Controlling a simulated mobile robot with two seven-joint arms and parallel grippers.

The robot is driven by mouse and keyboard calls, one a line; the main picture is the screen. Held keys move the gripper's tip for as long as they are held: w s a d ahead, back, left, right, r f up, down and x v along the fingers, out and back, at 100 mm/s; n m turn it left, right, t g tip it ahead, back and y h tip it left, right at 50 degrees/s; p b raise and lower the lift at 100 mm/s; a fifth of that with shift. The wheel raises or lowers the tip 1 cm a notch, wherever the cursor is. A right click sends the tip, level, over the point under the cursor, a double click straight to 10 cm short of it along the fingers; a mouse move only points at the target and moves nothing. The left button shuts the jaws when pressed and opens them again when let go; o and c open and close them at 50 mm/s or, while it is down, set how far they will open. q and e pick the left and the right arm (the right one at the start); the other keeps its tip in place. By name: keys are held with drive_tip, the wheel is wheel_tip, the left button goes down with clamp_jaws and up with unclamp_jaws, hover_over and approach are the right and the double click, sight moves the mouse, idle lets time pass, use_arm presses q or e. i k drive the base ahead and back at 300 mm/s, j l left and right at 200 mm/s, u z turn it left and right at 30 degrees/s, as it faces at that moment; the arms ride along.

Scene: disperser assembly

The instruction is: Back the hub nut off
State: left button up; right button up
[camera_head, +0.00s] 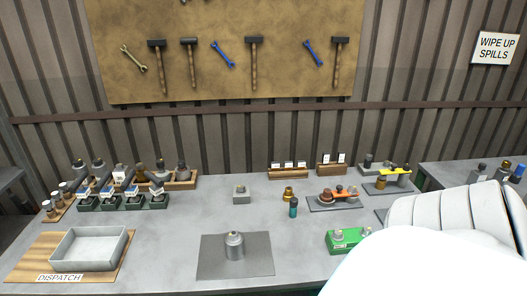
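A silver-grey bottle-shaped part (235,247) with a narrower neck stands upright on a dark grey mat (210,265) near the front middle of the table. I cannot make out a hub nut for certain at this size. A small grey block (241,193) stands behind the mat. A brass part (288,195) and a teal cylinder (293,210) stand right of that block. Neither of my grippers is in view. A white arm of mine fills the lower right corner and hides that part of the table.
A dark plate with an orange piece (347,190) and another with a yellow piece (396,172) stand right. A green fixture (344,240) is beside my arm. A grey tray (88,248) stands on the DISPATCH board front left. Several bottles and bins crowd the back left.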

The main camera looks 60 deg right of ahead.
sight(233, 235)
drive_tip(key=z, duration=1.45)
